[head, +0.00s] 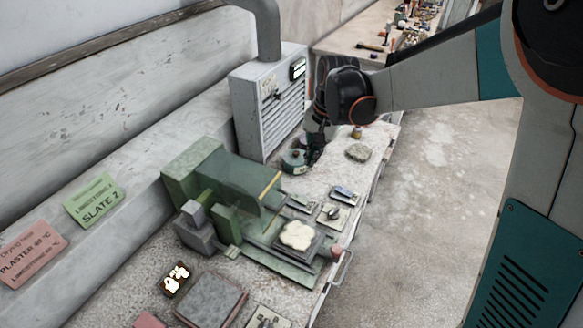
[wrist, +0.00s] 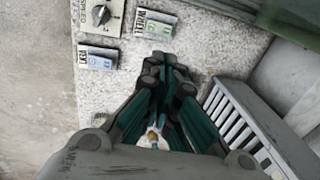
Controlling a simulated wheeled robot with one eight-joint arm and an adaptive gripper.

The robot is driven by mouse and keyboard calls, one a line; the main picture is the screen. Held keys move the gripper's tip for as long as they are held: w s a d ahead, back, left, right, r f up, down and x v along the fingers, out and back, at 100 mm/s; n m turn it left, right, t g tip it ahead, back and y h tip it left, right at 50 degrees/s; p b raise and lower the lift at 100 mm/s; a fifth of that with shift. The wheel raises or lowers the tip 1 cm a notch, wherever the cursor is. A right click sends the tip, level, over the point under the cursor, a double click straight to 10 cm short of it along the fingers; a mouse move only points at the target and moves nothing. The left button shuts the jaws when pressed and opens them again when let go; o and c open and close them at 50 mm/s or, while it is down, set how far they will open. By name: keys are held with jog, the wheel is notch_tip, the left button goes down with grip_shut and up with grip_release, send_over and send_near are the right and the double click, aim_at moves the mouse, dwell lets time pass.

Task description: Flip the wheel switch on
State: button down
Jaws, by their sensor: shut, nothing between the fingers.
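The wheel switch (wrist: 155,24) is a small plate with a "WHEEL" label and a pale blue-green rocker, at the top of the wrist view. In the head view it appears to be the left small plate (head: 300,203) beside the green machine. Its on or off position is too small to read. My gripper (wrist: 166,65) is shut and empty. Its tips appear just below the switch in the wrist view, with no clear contact. In the head view my gripper (head: 313,160) hangs over the bench, beyond the switch plates.
A second labelled switch (wrist: 98,58) and a dial plate (wrist: 101,15) lie left of the wheel switch. The green machine (head: 225,185) and the grey louvred box (head: 268,100) flank the bench. A round greenish item (head: 294,160) sits close beside my gripper.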

aim_at(300, 199)
jog(key=shift+w+a+f, duration=0.6)
jog(key=shift+a+f, duration=0.05)
jog(key=shift+f, duration=0.05)
jog(key=f+b, duration=0.1)
jog(key=f, duration=0.3)
jog(key=w+a+f+b, duration=0.1)
jog(key=f+b, duration=0.1)
jog(key=f, duration=0.3)
jog(key=a+f+b, duration=0.1)
jog(key=f+b, duration=0.1)
jog(key=f, duration=0.2)
jog(key=shift+w+f, duration=0.15)
jog(key=shift+f, duration=0.25)
jog(key=shift+w+a+f+g+h, duration=0.15)
jog(key=shift+a+f+g+h, duration=0.1)
jog(key=shift+f+g+h, duration=0.2)
jog(key=shift+d+r, duration=0.1)
jog(key=shift+r, duration=0.05)
jog(key=shift+s+d+r, duration=0.15)
jog(key=shift+s+d, duration=0.3)
jog(key=shift+d, duration=0.15)
